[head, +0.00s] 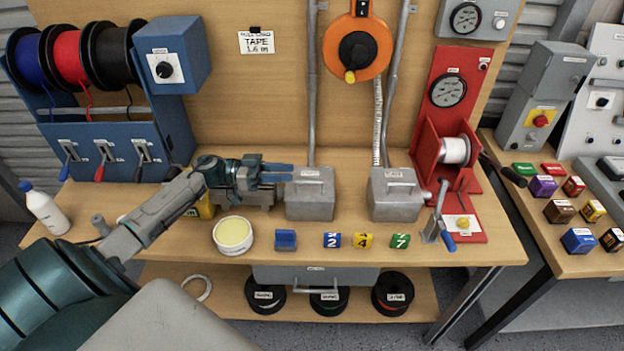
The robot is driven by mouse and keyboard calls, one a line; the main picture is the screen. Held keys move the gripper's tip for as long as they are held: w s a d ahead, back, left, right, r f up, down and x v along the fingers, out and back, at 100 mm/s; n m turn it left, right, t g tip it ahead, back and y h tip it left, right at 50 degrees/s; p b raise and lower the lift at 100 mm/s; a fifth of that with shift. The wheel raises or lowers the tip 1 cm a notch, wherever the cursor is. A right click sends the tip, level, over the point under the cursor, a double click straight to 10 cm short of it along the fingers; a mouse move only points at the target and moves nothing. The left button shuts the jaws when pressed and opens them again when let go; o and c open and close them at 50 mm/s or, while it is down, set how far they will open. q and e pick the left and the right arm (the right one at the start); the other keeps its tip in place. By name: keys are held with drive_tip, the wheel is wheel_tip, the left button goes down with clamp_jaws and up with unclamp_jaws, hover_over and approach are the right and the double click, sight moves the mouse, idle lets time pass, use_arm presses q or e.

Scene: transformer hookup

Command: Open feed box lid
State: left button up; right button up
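Two grey metal boxes stand at the back of the bench, a left box (310,198) and a right box (397,198). My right gripper is not in view.
Conduits (312,90) rise behind the boxes. A yellow-topped tub (233,234), a blue block (286,240) and numbered blocks (363,240) lie in front. A white bottle (45,207) stands at left.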

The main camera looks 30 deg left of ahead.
sight(321, 183)
use_arm(q)
drive_tip(key=f, duration=0.3)
drive_tip(key=shift+w+d+f+p, duration=0.2)
drive_tip(key=shift+p, duration=0.2)
drive_tip(key=p+x, duration=0.2)
drive_tip(key=x, duration=0.4)
drive_tip(key=shift+s+r, duration=0.1)
drive_tip(key=shift+r, duration=0.05)
drive_tip(key=shift+w+d+p, duration=0.3)
drive_tip(key=shift+w+d, duration=0.05)
drive_tip(key=shift+d, duration=0.15)
clamp_jaws()
